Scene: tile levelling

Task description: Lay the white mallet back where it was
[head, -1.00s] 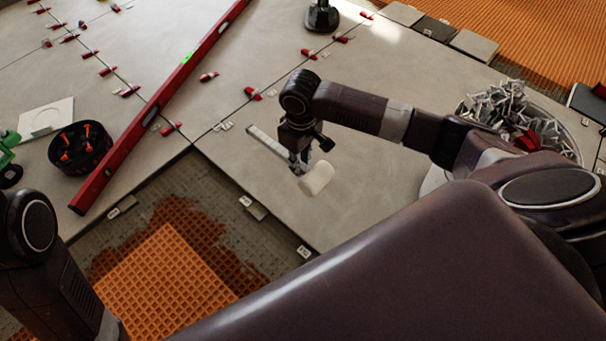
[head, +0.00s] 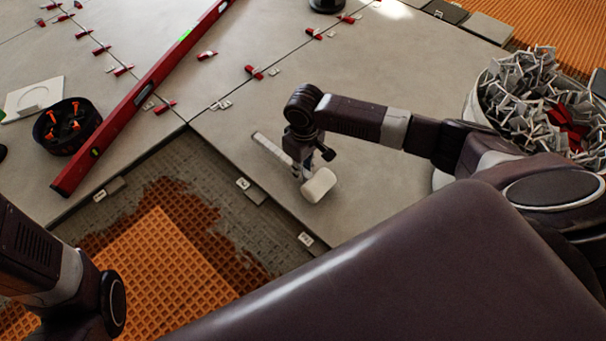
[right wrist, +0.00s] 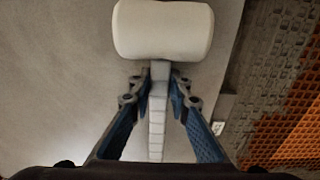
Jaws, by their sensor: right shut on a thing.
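The white mallet has a pale, rounded head (head: 319,185) and a light grey handle (head: 270,147). My right gripper (head: 303,170) is shut on the handle close to the head. In the right wrist view, the mallet head (right wrist: 163,29) lies beyond the fingertips and the handle (right wrist: 157,125) runs back between the two blue-grey fingers. The mallet is over the large grey tile (head: 370,200), near the open corner; I cannot tell whether it touches the tile. My left arm shows at the lower left, but its gripper is out of view.
A red spirit level (head: 140,103) lies across the tiles at left, beside a black tub (head: 43,128) with orange pieces. A bucket of metal clips (head: 480,105) stands at right. Red wedges (head: 254,72) line the joints. An untiled patch with orange adhesive (head: 165,265) lies in front.

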